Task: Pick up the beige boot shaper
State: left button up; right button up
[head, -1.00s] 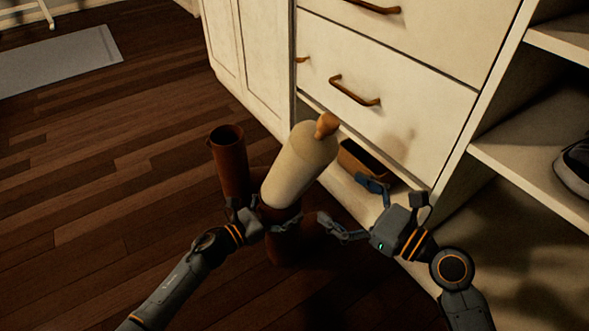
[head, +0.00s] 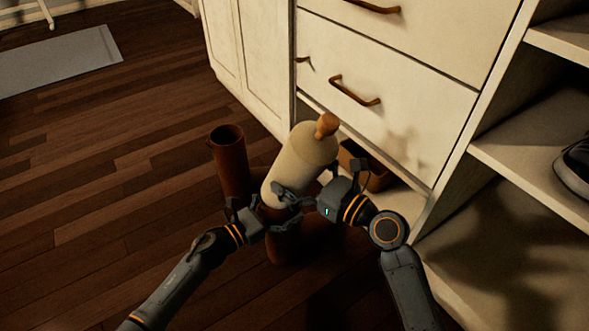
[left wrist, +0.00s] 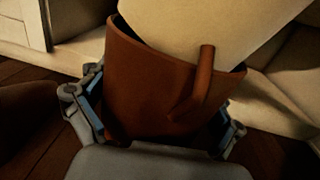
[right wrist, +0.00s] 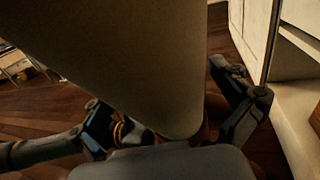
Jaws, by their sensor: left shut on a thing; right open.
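The beige boot shaper (head: 300,165), with an orange-brown knob on top, leans to the right out of a brown boot (head: 284,246). My left gripper (head: 262,222) is shut on that boot's shaft; the left wrist view shows its fingers on both sides of the brown shaft (left wrist: 160,85), with the shaper's lower end inside. My right gripper (head: 318,190) is open at the shaper's right side. In the right wrist view the shaper (right wrist: 140,60) fills the middle, and the right gripper's fingers (right wrist: 175,125) stand on either side of it. Contact on both sides cannot be told.
A second brown boot (head: 230,160) stands upright and empty just to the left. A white drawer cabinet (head: 400,110) is close behind, with a brown box (head: 378,178) at its base. Open shelves (head: 510,150) are at the right. Wood floor is clear to the left.

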aim_at(293, 136)
jog(key=shift+w+a, duration=0.15)
jog(key=shift+a, duration=0.05)
jog(key=c, duration=1.3)
notch_tip(293, 136, up, 9)
jog(key=shift+w+a+r, duration=0.15)
jog(key=shift+a+r, duration=0.05)
jog(key=shift+r, duration=0.05)
jog(key=w+a+n+g, duration=0.1)
jog(key=g, duration=0.1)
jog(key=a+f+n+g, duration=0.1)
jog(key=g, duration=0.1)
jog(key=shift+w+a+f+h, duration=0.1)
jog(key=shift+w+a+h, duration=0.2)
jog(key=shift+w, duration=0.1)
jog(key=shift+w+a+f+n+g, duration=0.2)
jog(key=shift+f+n+g, duration=0.1)
jog(key=shift+g, duration=0.2)
jog(key=shift+w+f+g+h, duration=0.25)
jog(key=shift+f+g+h, duration=0.15)
jog(key=shift+g+h, duration=0.2)
jog(key=shift+f, duration=5.9)
